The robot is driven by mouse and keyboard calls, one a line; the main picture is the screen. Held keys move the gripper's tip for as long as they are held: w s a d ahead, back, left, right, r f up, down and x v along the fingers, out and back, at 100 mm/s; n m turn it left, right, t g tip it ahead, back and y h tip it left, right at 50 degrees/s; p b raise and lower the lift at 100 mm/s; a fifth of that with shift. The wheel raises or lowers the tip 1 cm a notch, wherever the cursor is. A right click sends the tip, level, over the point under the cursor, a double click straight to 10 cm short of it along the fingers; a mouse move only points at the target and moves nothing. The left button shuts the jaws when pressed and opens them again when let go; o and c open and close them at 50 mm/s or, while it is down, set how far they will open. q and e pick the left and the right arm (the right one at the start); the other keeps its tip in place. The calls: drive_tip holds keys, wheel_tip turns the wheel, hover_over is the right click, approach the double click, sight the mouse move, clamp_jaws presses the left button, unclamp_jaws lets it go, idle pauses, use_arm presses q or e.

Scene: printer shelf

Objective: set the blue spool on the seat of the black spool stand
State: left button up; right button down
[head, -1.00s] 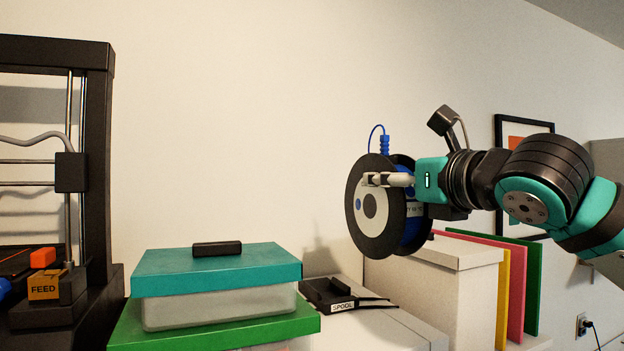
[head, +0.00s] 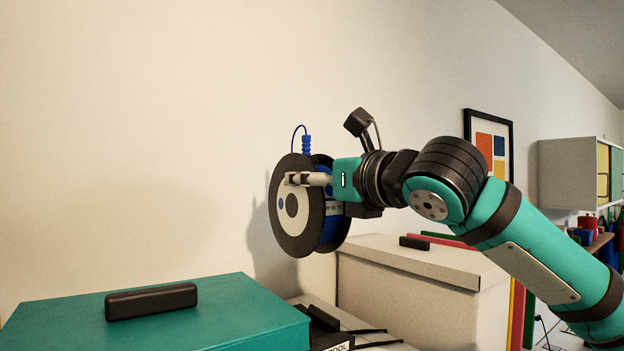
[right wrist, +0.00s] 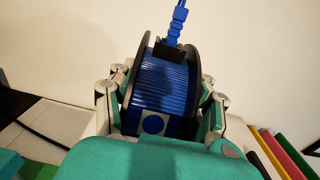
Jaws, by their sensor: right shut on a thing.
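The blue spool (head: 296,205) has dark round flanges and blue filament, with a blue cable end sticking up from its top. My right gripper (head: 308,180) is shut on the spool and holds it upright in the air. In the right wrist view the spool (right wrist: 160,85) sits between the fingers of my right gripper (right wrist: 165,100). The black spool stand (head: 322,318) is low behind the teal box, below the spool and slightly to its right in the picture. The box hides part of the stand, and its label is partly cut off. My left gripper is not in view.
A teal lidded box (head: 200,318) with a black handle fills the lower left, in front of the stand. A white lidded box (head: 420,275) stands right of the stand, with coloured folders (head: 515,310) beyond it. The wall is close behind the spool.

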drive_tip(key=shift+s+r, duration=0.1)
drive_tip(key=shift+r, duration=0.05)
drive_tip(key=shift+f, duration=0.3)
wheel_tip(320, 180, down, 3)
drive_tip(key=shift+r+b, duration=0.15)
drive_tip(key=shift+b, duration=0.6)
wheel_tip(320, 180, down, 7)
drive_tip(key=b, duration=0.2)
drive_tip(key=shift+r+b, duration=0.15)
drive_tip(key=shift+b, duration=0.25)
use_arm(q)
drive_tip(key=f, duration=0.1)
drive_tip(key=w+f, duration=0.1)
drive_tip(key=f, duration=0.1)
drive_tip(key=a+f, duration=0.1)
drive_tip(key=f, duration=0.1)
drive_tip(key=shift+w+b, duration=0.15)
drive_tip(key=shift+b, duration=0.2)
use_arm(e)
drive_tip(key=shift+f, duration=0.95)
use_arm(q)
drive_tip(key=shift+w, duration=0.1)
use_arm(e)
drive_tip(key=shift+f, duration=0.5)
drive_tip(key=c, duration=0.5)
unclamp_jaws()
drive_tip(key=shift+f, duration=0.1)
